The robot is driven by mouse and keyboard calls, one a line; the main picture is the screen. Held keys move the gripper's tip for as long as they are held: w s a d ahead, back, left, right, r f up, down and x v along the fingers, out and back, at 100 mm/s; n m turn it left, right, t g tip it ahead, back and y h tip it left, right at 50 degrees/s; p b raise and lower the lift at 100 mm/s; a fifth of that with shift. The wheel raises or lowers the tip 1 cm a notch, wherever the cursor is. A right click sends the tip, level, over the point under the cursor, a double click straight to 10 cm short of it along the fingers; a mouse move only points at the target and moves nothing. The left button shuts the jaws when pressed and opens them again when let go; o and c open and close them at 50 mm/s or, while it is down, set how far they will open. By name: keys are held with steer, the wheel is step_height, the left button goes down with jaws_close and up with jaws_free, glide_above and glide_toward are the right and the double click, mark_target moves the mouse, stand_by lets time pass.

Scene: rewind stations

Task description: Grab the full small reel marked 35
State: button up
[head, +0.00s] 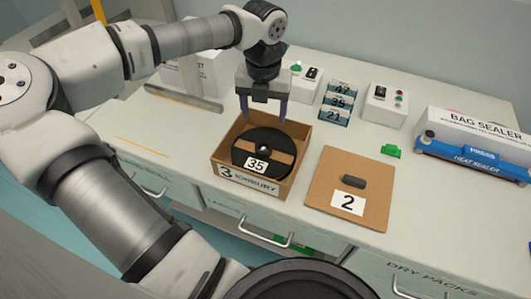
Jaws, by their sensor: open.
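A black reel (244,151) with a white label reading 35 lies flat in an open cardboard box (245,184). The box front carries a label with a 3 and a word that looks like "HONBURY". A brown band crosses the reel, and a small knob shows at its middle. My gripper (263,119) is open and empty, pointing down above the back part of the box. Its two dark fingers are apart and do not appear to touch the reel. How high they are above it is hard to tell.
A brown board (376,183) marked 2, bearing a dark grey piece (354,182), lies right of the box. Behind are number plates 47, 35, 21 (338,102) and a switch box (384,105). A bag sealer (470,150) stands at right. Drawers (270,233) front the counter.

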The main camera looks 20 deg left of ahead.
mark_target(264, 147)
step_height(264, 147, down, 12)
steer(key=b, duration=0.4)
steer(key=shift+w+r+b, duration=0.1)
steer(key=shift+r+b, duration=0.05)
steer(key=shift+b, duration=0.2)
steer(key=shift+r, duration=0.1)
steer(key=c, duration=1.4)
steer(key=shift+c, duration=0.3)
